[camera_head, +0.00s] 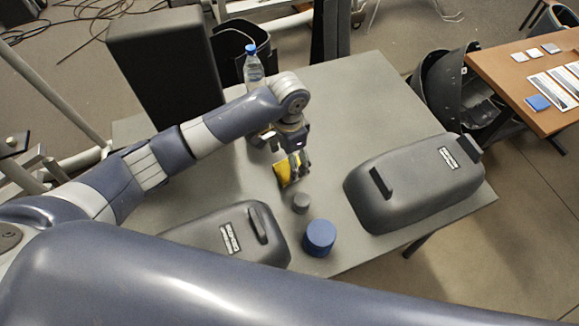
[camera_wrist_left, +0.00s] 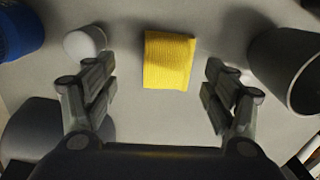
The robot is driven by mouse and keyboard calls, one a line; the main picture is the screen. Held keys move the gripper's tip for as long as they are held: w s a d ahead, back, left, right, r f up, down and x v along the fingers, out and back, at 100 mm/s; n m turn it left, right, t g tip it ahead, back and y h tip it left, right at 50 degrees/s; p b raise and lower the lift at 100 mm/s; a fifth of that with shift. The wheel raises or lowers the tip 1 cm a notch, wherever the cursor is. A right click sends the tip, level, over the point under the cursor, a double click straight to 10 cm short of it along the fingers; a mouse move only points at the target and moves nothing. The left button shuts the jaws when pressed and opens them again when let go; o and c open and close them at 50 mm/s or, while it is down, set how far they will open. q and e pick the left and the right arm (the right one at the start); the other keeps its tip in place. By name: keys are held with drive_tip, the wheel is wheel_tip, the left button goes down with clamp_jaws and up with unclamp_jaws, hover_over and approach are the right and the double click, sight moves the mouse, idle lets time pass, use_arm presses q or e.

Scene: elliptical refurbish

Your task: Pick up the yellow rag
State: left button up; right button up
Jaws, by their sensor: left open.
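The yellow rag (camera_head: 283,173) lies on the grey table (camera_head: 339,101), partly hidden by my left gripper (camera_head: 296,163) in the head view. In the left wrist view the yellow rag (camera_wrist_left: 168,60) shows whole, as a folded, roughly square cloth. My left gripper (camera_wrist_left: 158,92) is open there, with its two fingers spread on either side and the rag between and just beyond the tips. Nothing is between the fingers' pads. My right gripper is not in view.
A small grey cylinder (camera_head: 300,203) and a blue cylinder (camera_head: 319,238) stand near the rag. Two dark grey casings with handles, one left (camera_head: 228,233) and one right (camera_head: 412,184), lie on the table. A water bottle (camera_head: 253,68) stands behind my left arm.

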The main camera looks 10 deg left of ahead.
sight(286, 170)
use_arm(q)
drive_tip(key=shift+w+a+f, duration=0.15)
drive_tip(key=shift+f, duration=0.55)
drive_tip(key=f, duration=0.4)
drive_tip(key=shift+w+a+f+p, duration=0.1)
drive_tip(key=shift+a+f+p, duration=0.1)
drive_tip(key=shift+a+p, duration=0.15)
drive_tip(key=shift+f, duration=0.2)
drive_tip(key=c, duration=1.1)
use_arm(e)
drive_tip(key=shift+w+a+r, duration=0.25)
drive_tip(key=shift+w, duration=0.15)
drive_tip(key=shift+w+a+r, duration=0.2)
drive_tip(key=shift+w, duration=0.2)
